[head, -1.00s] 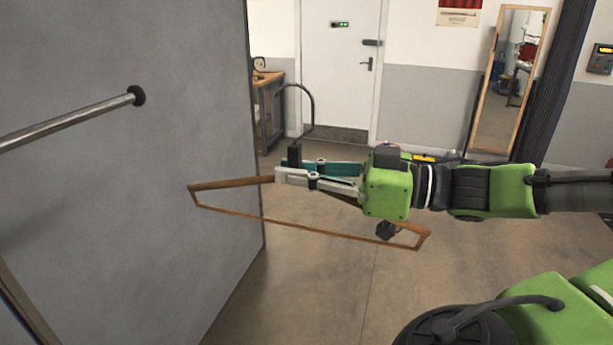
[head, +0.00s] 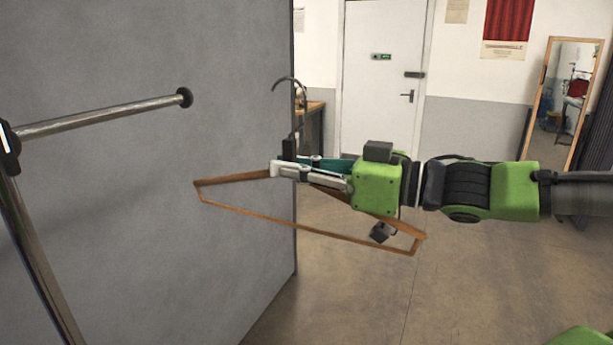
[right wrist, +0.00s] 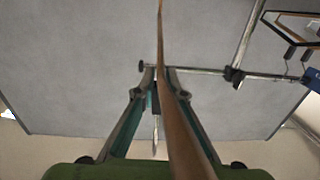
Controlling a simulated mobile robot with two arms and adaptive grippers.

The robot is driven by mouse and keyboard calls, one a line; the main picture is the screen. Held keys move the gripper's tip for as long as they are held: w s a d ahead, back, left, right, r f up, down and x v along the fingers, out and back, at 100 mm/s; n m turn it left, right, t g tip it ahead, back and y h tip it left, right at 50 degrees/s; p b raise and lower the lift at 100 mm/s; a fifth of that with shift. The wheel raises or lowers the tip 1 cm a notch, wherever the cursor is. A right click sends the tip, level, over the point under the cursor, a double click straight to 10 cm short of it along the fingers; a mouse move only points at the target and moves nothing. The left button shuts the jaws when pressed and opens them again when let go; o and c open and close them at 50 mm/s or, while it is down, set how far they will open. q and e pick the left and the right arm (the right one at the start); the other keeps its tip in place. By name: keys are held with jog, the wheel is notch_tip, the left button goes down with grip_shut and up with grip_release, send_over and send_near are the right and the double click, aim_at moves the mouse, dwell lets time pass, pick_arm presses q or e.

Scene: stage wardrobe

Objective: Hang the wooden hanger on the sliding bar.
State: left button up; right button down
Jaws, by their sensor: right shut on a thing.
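The wooden hanger (head: 310,228) is a thin brown frame, slightly tilted, in the middle of the head view. My right gripper (head: 283,168) is shut on its top, near the dark neck of the hook (head: 304,93), which curves upward. The right wrist view shows the hanger's wood (right wrist: 178,130) running between the fingers (right wrist: 158,80). The sliding bar (head: 105,118) is a chrome rod with a black end cap, left of the hanger and apart from it. It also shows in the right wrist view (right wrist: 200,71). My left gripper is not seen in the head view.
A large grey panel (head: 150,230) stands behind the bar and hanger. A chrome upright (head: 40,260) meets the bar at the left. A door (head: 380,60) and a mirror (head: 567,105) stand at the back. Open floor (head: 350,290) lies at the lower middle.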

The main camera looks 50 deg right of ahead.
jog(key=shift+b+x, duration=1.9)
jog(key=shift+x, duration=1.6)
jog(key=shift+b+x, duration=1.25)
jog(key=shift+x, duration=1.7)
jog(key=shift+w+r+p, duration=0.25)
jog(key=shift+r+p, duration=0.05)
jog(key=shift+p, duration=0.55)
jog(key=p+x, duration=0.1)
jog(key=p, duration=0.3)
jog(key=shift+w+a, duration=0.15)
jog(key=shift+w, duration=0.15)
jog(key=w+p, duration=0.1)
jog(key=p, duration=0.3)
jog(key=shift+r, duration=0.2)
jog(key=w+p, duration=0.2)
jog(key=p, duration=0.2)
jog(key=shift+p, duration=0.35)
jog(key=shift+a+f, duration=0.15)
jog(key=shift+f, duration=0.15)
